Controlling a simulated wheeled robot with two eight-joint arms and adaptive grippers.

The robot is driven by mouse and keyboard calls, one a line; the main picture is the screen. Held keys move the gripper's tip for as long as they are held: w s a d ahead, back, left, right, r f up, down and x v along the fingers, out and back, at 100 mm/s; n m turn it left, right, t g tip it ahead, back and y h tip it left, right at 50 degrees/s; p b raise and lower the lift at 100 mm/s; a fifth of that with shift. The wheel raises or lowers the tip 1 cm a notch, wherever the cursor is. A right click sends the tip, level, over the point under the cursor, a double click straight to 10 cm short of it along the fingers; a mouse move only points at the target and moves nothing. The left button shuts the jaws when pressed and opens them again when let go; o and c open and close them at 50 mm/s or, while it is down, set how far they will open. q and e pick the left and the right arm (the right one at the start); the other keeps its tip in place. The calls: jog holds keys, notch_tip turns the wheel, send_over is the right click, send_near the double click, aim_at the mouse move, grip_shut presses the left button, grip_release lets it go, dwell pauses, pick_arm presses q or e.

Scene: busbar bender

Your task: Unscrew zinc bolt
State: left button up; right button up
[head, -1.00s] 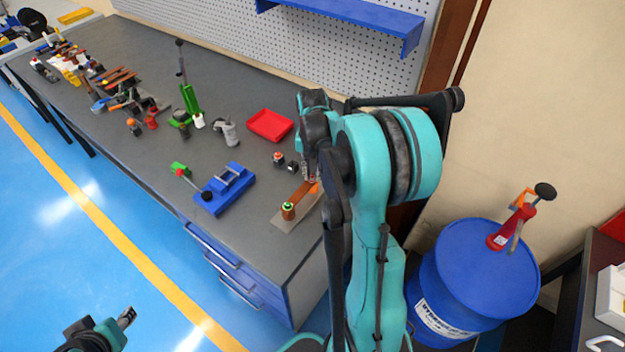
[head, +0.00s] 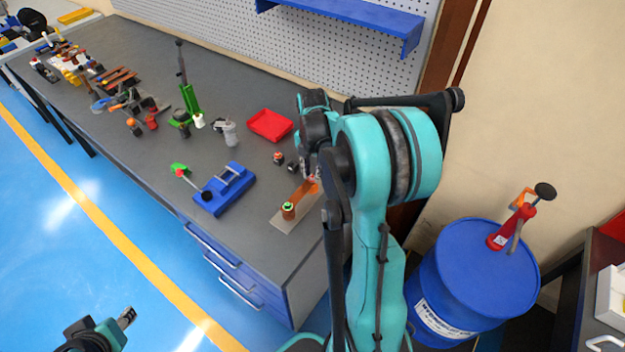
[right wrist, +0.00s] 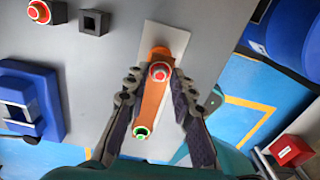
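An orange copper-coloured bar (head: 303,192) lies on a light plate near the bench's front right corner. A red-ringed bolt head (right wrist: 159,72) sits at its far end, and a green-ringed one (right wrist: 140,133) at its near end, which also shows in the head view (head: 288,211). I cannot tell from the colours which is zinc. My right gripper (right wrist: 157,82) is open, its fingers apart on either side of the bar and the red-ringed bolt. My left gripper (head: 127,317) hangs over the floor at lower left, away from the bench; its finger gap is too small to judge.
A blue bender block (head: 224,190) stands left of the plate. A red tray (head: 270,125) and small dark blocks lie behind. Several tools crowd the bench's far left. A blue drum (head: 475,280) stands right of the bench. The bench (head: 250,245) is clear in front of the bender.

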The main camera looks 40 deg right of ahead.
jog(key=shift+m, duration=0.3)
jog(key=m, duration=0.5)
jog(key=shift+m, duration=0.3)
jog(key=m, duration=0.4)
jog(key=shift+m, duration=0.9)
